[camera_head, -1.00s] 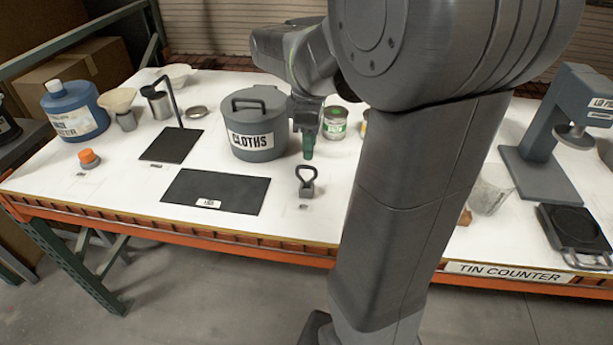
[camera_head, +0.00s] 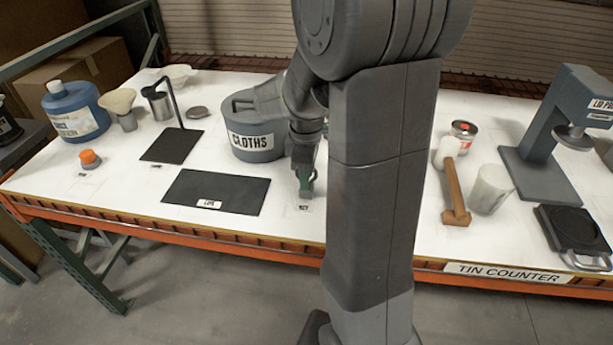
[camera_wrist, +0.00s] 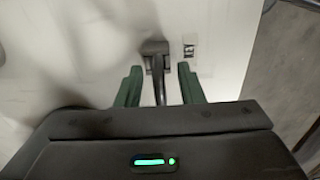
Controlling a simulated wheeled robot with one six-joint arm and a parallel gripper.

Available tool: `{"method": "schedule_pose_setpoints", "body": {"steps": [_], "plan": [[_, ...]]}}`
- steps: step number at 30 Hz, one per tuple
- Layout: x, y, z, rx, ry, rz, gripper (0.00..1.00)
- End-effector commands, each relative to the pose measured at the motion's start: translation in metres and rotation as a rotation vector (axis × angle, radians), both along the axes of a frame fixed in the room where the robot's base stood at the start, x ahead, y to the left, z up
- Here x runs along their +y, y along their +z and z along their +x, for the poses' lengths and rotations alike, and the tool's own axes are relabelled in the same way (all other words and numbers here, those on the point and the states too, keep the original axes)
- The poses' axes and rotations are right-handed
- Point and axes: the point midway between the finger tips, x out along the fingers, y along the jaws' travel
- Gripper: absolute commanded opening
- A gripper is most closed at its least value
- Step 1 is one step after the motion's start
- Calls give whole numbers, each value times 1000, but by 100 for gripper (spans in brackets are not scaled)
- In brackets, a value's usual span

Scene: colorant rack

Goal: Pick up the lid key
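The lid key (camera_wrist: 155,48) is a dark grey piece with a block base and an upright loop handle. In the wrist view its handle shows edge-on between the two green fingers of my gripper (camera_wrist: 160,72). The fingers are open, one on each side of the handle, with white counter visible in both gaps. In the head view my gripper (camera_head: 305,188) points down at the key's spot near the counter's front edge, and the gripper and arm mostly hide the key. A small label (camera_head: 304,208) lies just in front of it.
A black mat (camera_head: 215,190) lies to the left. The grey cloths tub (camera_head: 255,142) stands behind and left, close to my arm.

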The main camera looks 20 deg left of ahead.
Motion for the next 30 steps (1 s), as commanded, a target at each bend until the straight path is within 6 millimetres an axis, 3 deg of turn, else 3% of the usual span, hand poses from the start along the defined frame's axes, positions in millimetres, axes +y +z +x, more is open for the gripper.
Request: {"method": "schedule_pose_setpoints", "body": {"steps": [2,7,19,30], "plan": [[0,0,0,0,0,0,32],[0,0,0,0,0,0,0],[0,7,0,-2,0,1,0],[0,76,0,-3,0,3,0]]}}
